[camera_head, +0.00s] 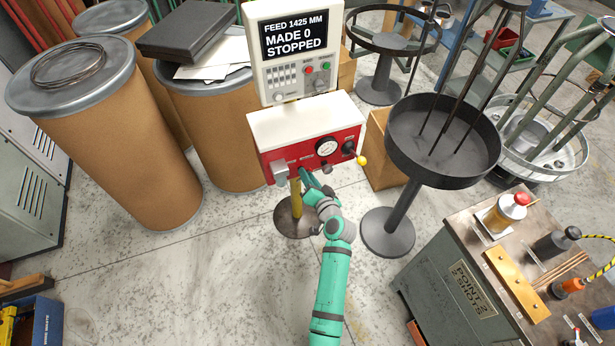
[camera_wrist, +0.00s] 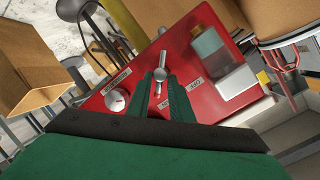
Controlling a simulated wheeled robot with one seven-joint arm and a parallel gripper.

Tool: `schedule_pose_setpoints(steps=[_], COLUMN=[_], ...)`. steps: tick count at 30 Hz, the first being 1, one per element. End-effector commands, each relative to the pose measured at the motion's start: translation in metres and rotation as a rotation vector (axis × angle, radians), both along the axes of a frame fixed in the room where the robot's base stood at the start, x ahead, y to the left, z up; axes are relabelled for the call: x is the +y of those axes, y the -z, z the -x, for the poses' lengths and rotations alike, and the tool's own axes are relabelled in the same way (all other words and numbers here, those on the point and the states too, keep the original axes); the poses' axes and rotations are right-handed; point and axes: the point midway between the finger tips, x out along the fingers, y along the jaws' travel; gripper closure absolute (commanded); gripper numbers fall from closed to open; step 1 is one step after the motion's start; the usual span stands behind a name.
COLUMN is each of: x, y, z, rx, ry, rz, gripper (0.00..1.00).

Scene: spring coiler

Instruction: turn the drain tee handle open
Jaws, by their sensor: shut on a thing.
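A small grey metal tee handle (camera_wrist: 161,70) stands out from the red face of the control box, in the middle of the wrist view. My gripper (camera_wrist: 162,82) has its two green fingers closed around it from either side. The fingers hide part of the handle's base and of the label there. In the head view my gripper (camera_head: 303,175) reaches up to the lower front of the red and white control box (camera_head: 305,125). The handle cannot be made out there.
A clear-bowled unit (camera_wrist: 230,78) sits right of the handle in the wrist view, and a round white gauge (camera_wrist: 117,100) left. A yellow-tipped lever (camera_head: 362,160) juts from the box's right side. A dark round pan stand (camera_head: 435,178) is close by.

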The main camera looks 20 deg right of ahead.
Motion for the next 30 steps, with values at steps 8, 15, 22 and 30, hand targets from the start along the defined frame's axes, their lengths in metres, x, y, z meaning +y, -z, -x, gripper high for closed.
schedule_pose_setpoints(steps=[8, 15, 22, 30], x=[0.002, 0.002, 0.001, -0.001], y=[0.001, 0.001, 0.000, -0.004], z=[0.000, 0.000, 0.000, 0.019], rx=[0.002, 0.002, 0.001, 0.002], ry=[-0.004, -0.003, -0.002, 0.000], rz=[-0.010, -0.009, -0.008, -0.006], gripper=[1.00, 0.63, 0.63, 0.63])
